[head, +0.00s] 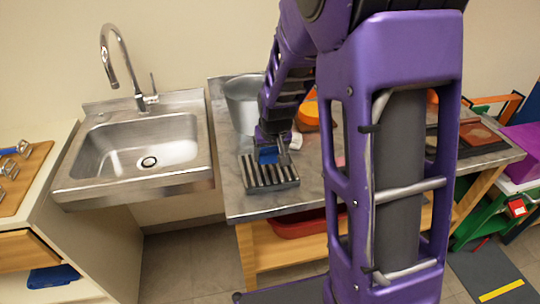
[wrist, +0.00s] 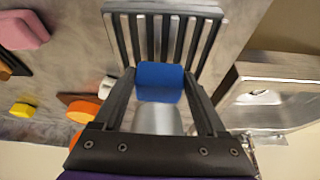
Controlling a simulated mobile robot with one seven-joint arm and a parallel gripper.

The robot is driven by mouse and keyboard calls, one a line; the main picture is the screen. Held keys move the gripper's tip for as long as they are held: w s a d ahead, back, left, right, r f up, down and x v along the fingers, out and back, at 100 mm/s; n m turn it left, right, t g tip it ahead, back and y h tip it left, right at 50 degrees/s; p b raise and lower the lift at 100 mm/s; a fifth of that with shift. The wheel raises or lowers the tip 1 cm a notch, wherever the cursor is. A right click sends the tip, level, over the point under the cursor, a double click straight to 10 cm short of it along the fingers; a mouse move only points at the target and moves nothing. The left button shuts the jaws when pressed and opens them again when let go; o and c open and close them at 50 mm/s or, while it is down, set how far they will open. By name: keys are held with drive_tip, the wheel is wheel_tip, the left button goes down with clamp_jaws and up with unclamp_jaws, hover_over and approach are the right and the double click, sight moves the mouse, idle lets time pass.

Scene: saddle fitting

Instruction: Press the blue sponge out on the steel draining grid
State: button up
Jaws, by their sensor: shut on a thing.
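The blue sponge (head: 267,155) is between the fingers of my gripper (head: 270,148), at the far end of the draining grid (head: 271,180). In the wrist view the blue sponge (wrist: 160,90) fills the gap between both fingertips of my gripper (wrist: 160,76). The steel grid (wrist: 178,9), with pale bars and dark gaps, lies flat on the table just beyond the sponge. The fingers are shut on the sponge's sides. I cannot tell whether its underside touches the bars.
A grey metal bucket (head: 241,104) stands on the grey table (head: 240,206) behind the grid. A steel sink (head: 140,150) with a tap is to the left, across a gap. Orange, yellow and pink pieces (wrist: 22,109) lie on the table. My arm hides the table's middle.

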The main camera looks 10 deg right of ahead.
drive_tip(key=shift+r+p, duration=1)
drive_tip(key=shift+r, duration=1.15)
